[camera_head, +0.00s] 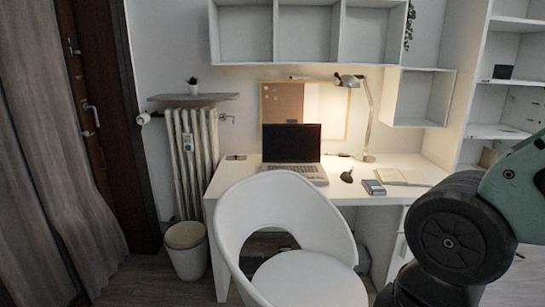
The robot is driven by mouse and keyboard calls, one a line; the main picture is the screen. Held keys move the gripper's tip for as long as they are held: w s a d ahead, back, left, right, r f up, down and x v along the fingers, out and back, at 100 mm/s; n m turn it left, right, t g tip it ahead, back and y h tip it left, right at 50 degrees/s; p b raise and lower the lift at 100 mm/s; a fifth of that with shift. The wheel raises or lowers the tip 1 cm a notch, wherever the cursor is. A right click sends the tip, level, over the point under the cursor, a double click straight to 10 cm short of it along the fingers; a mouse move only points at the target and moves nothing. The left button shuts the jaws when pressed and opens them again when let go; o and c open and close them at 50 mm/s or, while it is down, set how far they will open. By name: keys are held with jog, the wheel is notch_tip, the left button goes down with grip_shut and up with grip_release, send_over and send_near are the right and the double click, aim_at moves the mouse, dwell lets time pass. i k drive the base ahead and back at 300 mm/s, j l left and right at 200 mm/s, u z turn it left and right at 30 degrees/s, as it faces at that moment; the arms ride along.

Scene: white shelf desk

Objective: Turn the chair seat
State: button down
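A white chair with a rounded shell back (255,212) stands in front of the white desk (385,163). An opening shows between its curved back and its round white seat (308,280). The seat is at the bottom of the view, and the chair's legs are out of view. The chair back covers part of the desk's front left. My arm enters from the right edge, with a large black joint at the lower right, to the right of the seat and apart from it in the picture. My gripper is not in view.
A laptop (291,146), a lamp (366,110), a mouse (347,175) and a small box (373,187) are on the desk. A bin (186,250) stands on the floor left of the chair, below a radiator (190,150). Floor left of the bin is clear.

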aim_at(321, 274)
jog(key=i+j+u, duration=0.2)
jog(key=i+j, duration=0.2)
jog(key=i+j+u, duration=0.2)
jog(key=i, duration=0.3)
jog(key=j, duration=0.1)
